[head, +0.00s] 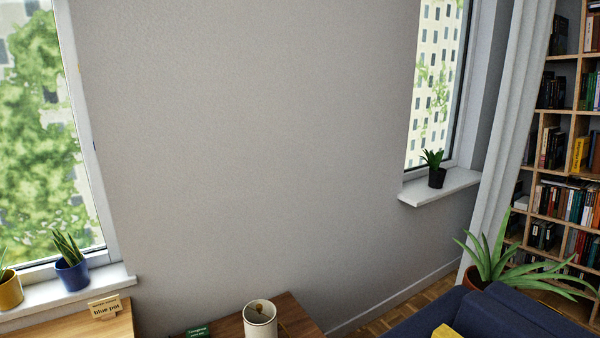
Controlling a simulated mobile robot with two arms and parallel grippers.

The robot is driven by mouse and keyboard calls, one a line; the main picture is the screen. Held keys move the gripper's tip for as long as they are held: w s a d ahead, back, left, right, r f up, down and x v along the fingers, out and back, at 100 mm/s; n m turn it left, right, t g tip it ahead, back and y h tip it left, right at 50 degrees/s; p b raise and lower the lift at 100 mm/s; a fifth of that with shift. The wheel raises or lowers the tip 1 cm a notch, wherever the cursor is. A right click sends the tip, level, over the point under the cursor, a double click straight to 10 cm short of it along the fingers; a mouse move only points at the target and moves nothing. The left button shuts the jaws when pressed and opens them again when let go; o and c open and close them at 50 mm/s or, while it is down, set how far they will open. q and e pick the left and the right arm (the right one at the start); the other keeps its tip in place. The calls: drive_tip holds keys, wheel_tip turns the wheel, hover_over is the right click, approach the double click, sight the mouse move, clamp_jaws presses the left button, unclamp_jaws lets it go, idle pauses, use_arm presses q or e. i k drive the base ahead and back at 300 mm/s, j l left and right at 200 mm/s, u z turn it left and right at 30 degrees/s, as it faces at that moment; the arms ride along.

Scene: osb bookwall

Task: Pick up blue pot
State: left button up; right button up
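The blue pot (72,275) stands upright on the white sill of the left window, at the lower left of the head view. A green spiky plant (68,247) grows in it. A small sign (104,308) reading "blue pot" stands to its lower right, on a wooden surface below the sill. Neither of my grippers shows in the head view.
A yellow pot (10,290) stands left of the blue pot, cut by the picture edge. A wooden table (296,318) bears a white cup-like container (260,318) and a green sign (197,333). A black pot (437,178) stands on the right sill. A dark blue sofa (490,315) fills the lower right.

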sight(72, 268)
drive_tip(key=u, duration=1.75)
